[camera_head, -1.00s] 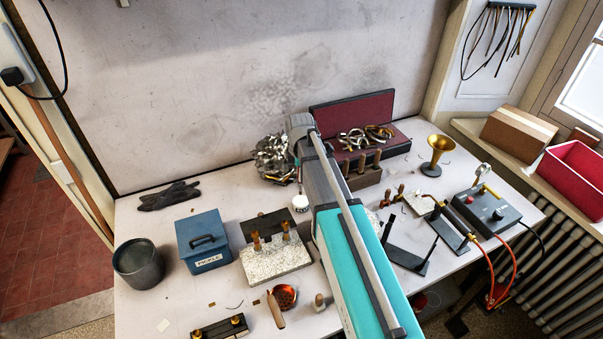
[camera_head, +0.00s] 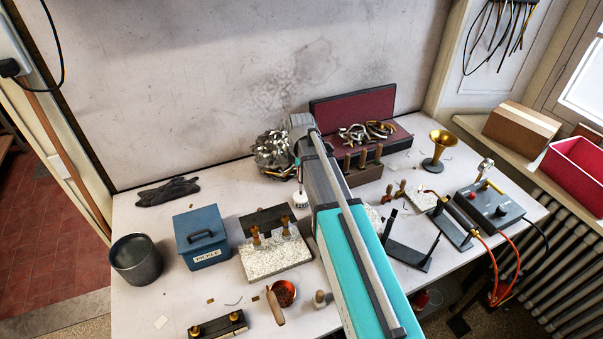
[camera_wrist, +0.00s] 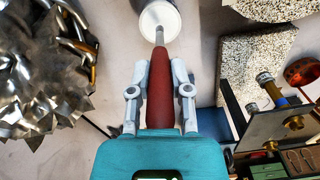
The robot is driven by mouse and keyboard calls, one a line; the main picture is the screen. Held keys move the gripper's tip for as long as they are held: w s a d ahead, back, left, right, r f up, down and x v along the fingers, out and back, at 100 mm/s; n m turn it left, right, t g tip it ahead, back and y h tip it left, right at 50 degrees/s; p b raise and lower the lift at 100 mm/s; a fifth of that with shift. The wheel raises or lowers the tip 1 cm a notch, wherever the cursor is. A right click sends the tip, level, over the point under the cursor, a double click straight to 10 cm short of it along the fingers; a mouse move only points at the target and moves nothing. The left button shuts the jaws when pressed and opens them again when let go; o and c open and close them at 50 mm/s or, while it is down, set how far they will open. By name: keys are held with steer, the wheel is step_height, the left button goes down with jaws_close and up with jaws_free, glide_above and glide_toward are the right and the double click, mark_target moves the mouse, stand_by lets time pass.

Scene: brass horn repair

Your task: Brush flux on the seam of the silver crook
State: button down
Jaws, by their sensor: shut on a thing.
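My gripper (camera_wrist: 160,95) is shut on the red-brown handle of a brush (camera_wrist: 160,85). The brush's metal neck points into a white round flux pot (camera_wrist: 160,22) at the top of the wrist view; its bristles are hidden. In the head view the white pot (camera_head: 300,199) stands on the bench just left of my arm, which hides most of the gripper. Silver and brass crooks (camera_head: 366,132) lie at the red-lined case; I cannot tell which is the silver crook of the task, and no seam can be made out.
A heap of crumpled silvery metal (camera_head: 273,155) lies close left of my gripper. A speckled block with brass-topped clamps (camera_head: 275,262), a blue pickle box (camera_head: 202,240) and a copper bowl (camera_head: 285,292) stand nearer. A rack of wooden-handled tools (camera_head: 362,172) stands right of my arm.

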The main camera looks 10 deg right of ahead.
steer(key=shift+f+b, duration=0.55)
stand_by(2.2)
steer(key=shift+r, duration=0.15)
steer(key=shift+r+p, duration=3.4)
steer(key=shift+p, duration=0.15)
steer(key=shift+f, duration=0.15)
steer(key=shift+f+b, duration=0.8)
steer(key=shift+b, duration=0.1)
steer(key=shift+r, duration=0.15)
step_height(320, 180, up, 5)
steer(key=p, duration=0.5)
steer(key=shift+s, duration=0.2)
